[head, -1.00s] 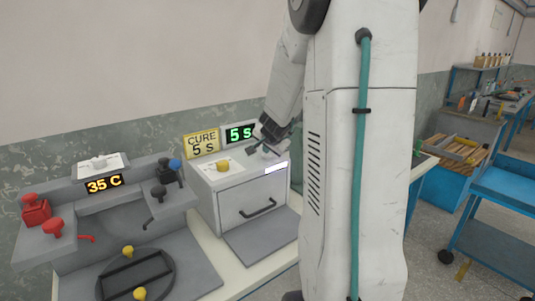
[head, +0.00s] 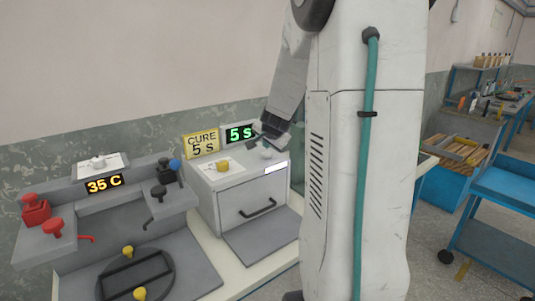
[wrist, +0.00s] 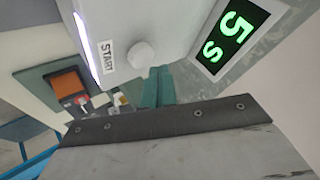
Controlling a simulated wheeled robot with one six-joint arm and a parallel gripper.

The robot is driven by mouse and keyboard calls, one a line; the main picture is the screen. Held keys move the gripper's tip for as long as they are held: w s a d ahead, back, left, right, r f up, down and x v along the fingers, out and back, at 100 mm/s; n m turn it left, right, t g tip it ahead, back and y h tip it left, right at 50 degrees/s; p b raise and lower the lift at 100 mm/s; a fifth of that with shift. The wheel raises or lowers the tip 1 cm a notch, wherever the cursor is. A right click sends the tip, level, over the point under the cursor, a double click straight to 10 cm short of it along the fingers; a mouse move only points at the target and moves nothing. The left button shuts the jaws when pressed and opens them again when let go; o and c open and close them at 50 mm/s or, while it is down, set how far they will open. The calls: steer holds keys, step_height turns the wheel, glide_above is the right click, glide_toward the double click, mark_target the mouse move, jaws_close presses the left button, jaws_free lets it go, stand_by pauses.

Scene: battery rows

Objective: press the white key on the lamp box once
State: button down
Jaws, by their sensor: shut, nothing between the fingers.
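The lamp box (head: 231,203) is a light grey box with a drawer handle on its front, at the middle of the head view. Its round white key (head: 266,154) is on the right of its top. In the wrist view the white key (wrist: 140,55) sits beside a START label. My gripper (head: 253,142) is shut and empty, just above and behind the key in the head view. Its teal fingertips (wrist: 159,72) show just below and right of the key in the wrist view. They look apart from it, though the height gap is hard to judge.
A green display (head: 240,133) reads 5 S, beside a yellow CURE 5 S sign (head: 202,145). A grey station (head: 60,245) with red, black and blue knobs is further left. A blue cart (head: 505,190) stands right.

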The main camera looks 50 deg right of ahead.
mark_target(267, 155)
steer(key=shift+r, duration=2.5)
steer(key=shift+n+g+y, duration=0.6)
steer(key=shift+n+y, duration=0.2)
steer(key=s+a+f, duration=0.2)
steer(key=f, duration=0.1)
steer(key=shift+a, duration=0.25)
steer(key=s+a+n+g+y, duration=0.1)
steer(key=s+a+n, duration=0.4)
steer(key=a, duration=0.6)
steer(key=s+a+r+n+g+y, duration=0.1)
steer(key=s+a+n, duration=0.4)
steer(key=s+a, duration=0.5)
steer(key=s+a+n+g+y, duration=0.2)
steer(key=s+a+n, duration=0.3)
steer(key=a, duration=0.9)
steer(key=s, duration=0.3)
steer(key=shift+s+r+g, duration=0.25)
steer(key=shift+r+g, duration=0.05)
steer(key=shift+g, duration=0.1)
